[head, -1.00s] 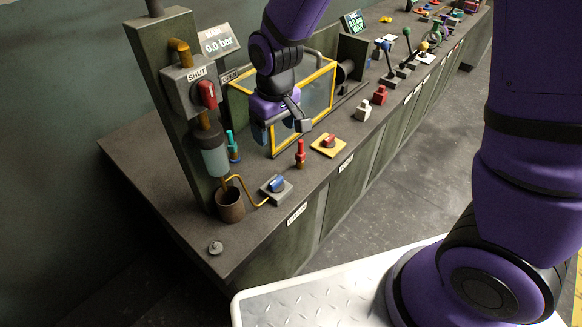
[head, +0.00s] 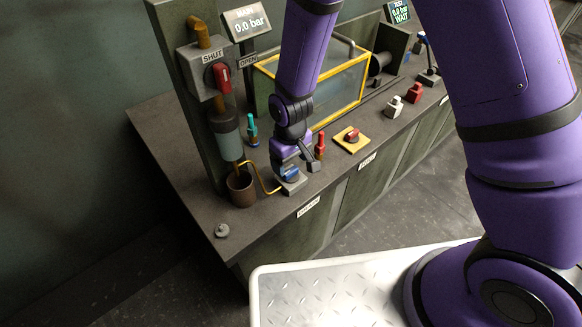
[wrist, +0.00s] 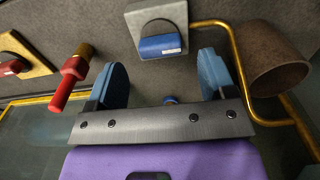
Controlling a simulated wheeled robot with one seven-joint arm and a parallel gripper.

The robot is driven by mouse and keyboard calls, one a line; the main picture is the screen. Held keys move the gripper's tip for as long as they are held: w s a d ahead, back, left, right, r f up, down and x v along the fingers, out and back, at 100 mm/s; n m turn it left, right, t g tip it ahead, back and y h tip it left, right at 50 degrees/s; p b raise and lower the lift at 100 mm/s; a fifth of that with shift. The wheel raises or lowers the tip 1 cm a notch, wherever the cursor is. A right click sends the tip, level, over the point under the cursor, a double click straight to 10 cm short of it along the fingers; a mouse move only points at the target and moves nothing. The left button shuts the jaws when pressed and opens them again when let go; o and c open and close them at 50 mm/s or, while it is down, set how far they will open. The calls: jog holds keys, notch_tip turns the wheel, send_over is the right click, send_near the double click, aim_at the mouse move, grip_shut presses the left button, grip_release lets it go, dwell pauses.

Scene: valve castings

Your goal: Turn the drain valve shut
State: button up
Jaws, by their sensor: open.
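The drain valve is a blue knob (head: 291,174) on a grey block (head: 294,187) near the bench's front edge. My gripper (head: 294,165) is right above it and partly hides it. In the wrist view the blue knob (wrist: 160,46) lies just beyond and between the two blue fingertips. My gripper (wrist: 162,76) is open there, with nothing between its fingers. The knob's long side runs roughly along the line from finger to finger. I cannot tell that either finger touches it.
A thin yellow pipe (head: 262,182) runs from the block to a brown cup (head: 241,189). A red-topped post (head: 320,146) and a red knob on a yellow plate (head: 352,137) stand right of my gripper. A teal-handled post (head: 252,130) stands behind.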

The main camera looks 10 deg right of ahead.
aim_at(291, 170)
jog(key=shift+f, duration=1.6)
jog(key=shift+c, duration=0.2)
jog(key=c, duration=0.9)
